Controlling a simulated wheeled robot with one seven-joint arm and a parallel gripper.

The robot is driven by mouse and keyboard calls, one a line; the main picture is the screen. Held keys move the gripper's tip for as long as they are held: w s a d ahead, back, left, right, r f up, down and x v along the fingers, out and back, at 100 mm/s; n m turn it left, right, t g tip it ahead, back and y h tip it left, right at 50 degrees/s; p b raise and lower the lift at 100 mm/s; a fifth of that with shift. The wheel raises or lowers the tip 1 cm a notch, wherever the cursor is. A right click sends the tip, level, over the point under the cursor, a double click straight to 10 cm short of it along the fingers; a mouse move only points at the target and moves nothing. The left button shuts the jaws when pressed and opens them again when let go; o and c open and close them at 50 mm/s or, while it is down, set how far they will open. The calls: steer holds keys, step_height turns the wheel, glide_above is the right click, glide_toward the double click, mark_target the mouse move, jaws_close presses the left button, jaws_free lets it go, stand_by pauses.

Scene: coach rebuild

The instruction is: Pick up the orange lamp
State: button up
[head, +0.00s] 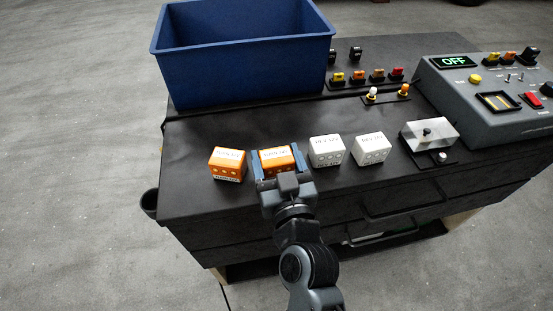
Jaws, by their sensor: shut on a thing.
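Two orange box-shaped lamps with printed labels stand near the front left of the black bench top. The left orange lamp (227,163) stands free. The other orange lamp (276,159) is between the blue fingers of my gripper (280,165). My gripper is shut on this lamp from the front side, with a finger at its left and right. The lower front of the held lamp is partly hidden by my gripper. I cannot tell whether it is raised off the bench.
Two white boxes (326,151) (371,149) stand right of my gripper, with a clear-covered switch (430,134) beyond them. A blue bin (245,55) stands behind. A grey control panel (480,95) reading OFF is at the right. The bench top (190,192) is bare at the front left.

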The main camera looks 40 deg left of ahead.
mark_target(277, 156)
step_height(277, 156, up, 5)
steer(key=p, duration=0.2)
steer(key=shift+f+p, duration=0.1)
steer(key=shift+p, duration=0.2)
steer(key=s+d+r, duration=0.6)
steer(key=s+d, duration=0.1)
steer(key=d, duration=0.2)
steer(key=w+d+f+m+t+h, duration=0.55)
steer(key=w+d+f, duration=0.6)
steer(key=d, duration=0.35)
steer(key=d+f+m+h, duration=0.2)
steer(key=d+f+h, duration=0.2)
steer(key=d, duration=0.6)
steer(key=d+f+m+t+h, duration=0.1)
steer(key=d+f+m+h, duration=0.2)
steer(key=d+f, duration=0.6)
steer(key=shift+s+d+f+h+b, duration=0.3)
steer(key=shift+d+h+b, duration=0.05)
steer(key=shift+d+h, duration=0.5)
